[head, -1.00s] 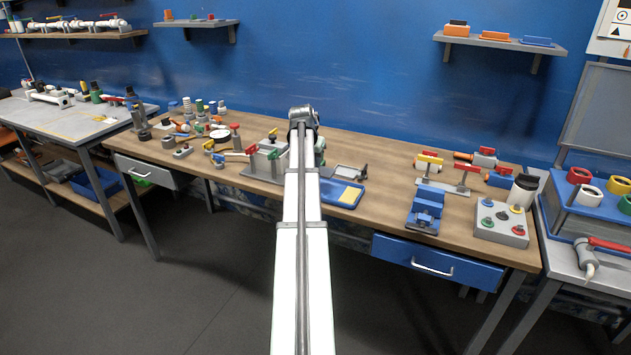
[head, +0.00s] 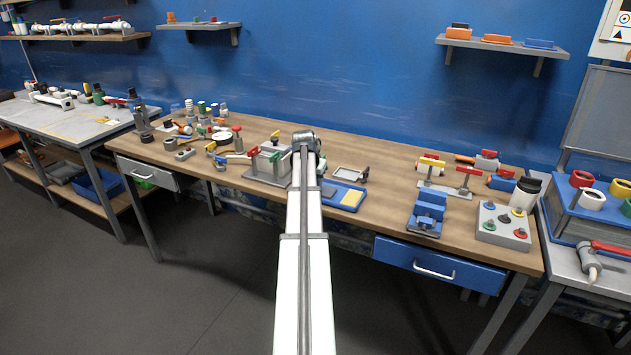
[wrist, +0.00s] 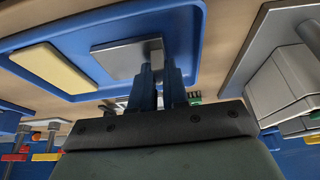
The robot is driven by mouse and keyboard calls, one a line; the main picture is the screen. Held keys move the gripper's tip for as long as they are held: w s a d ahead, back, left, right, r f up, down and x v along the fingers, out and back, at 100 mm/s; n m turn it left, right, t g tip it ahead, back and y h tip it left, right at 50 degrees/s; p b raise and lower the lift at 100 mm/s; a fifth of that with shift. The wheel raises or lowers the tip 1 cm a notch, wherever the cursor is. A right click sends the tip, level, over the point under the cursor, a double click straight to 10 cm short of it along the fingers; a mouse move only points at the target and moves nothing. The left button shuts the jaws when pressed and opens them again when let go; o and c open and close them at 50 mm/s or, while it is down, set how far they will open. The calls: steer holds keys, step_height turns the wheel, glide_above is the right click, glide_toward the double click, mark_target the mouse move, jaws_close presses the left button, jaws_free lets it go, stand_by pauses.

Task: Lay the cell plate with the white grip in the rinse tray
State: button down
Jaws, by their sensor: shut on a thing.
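The rinse tray is blue and shallow; it lies on the wooden bench in the head view (head: 335,205) and fills the upper wrist view (wrist: 190,12). The grey cell plate (wrist: 118,54) with its pale grip (wrist: 152,62) is over the tray floor, beside the yellow pad; I cannot tell whether it rests there or hangs just above. A dark grey piece of it shows in the head view (head: 328,191). My gripper (wrist: 156,80) has its blue fingers shut on the pale grip. In the head view my arm hides the fingers.
The yellow pad (wrist: 50,70) takes one end of the tray. A grey cell box (head: 268,163) with coloured grips stands left of the tray, close to my arm. A small grey tray (head: 350,173) lies behind. A blue fixture (head: 428,213) stands to the right, with bare bench between.

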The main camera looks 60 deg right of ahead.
steer(key=c, duration=1.1)
jaws_free()
steer(key=v, duration=1.2)
steer(key=shift+r, duration=0.2)
